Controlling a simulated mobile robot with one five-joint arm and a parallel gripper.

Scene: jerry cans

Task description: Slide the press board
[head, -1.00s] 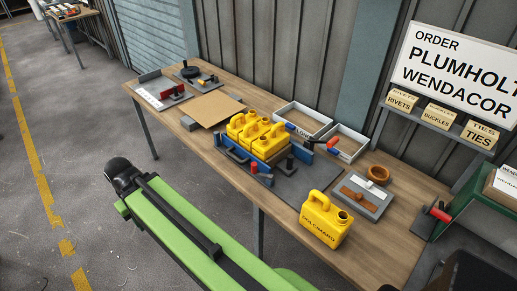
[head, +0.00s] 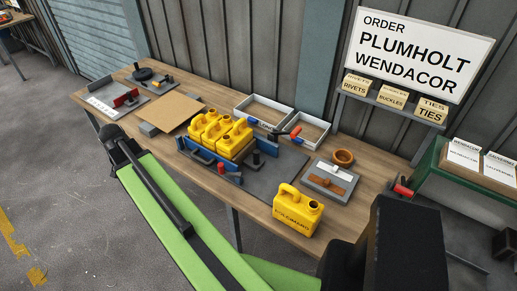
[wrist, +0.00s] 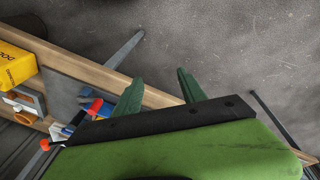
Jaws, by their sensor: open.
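Several yellow jerry cans (head: 218,133) stand close together in a jig on the table. Blue boards (head: 208,164) run along the jig's sides, one with a dark handle. I cannot tell which piece is the press board; a flat tan board (head: 172,112) also lies left of the cans. One more labelled yellow can (head: 297,212) stands apart near the front edge. In the wrist view my gripper (wrist: 162,90) has two green fingers spread apart with nothing between them, near the table edge. The wrist view also shows part of a yellow can (wrist: 16,68) at left.
Two pale trays (head: 264,110) sit behind the jig. A grey plate (head: 318,184) with brown pieces and an orange ring (head: 343,157) lie to the right. A clamp fixture (head: 126,98) is at the far left. An order sign (head: 420,52) stands behind. Bare wood shows along the front edge.

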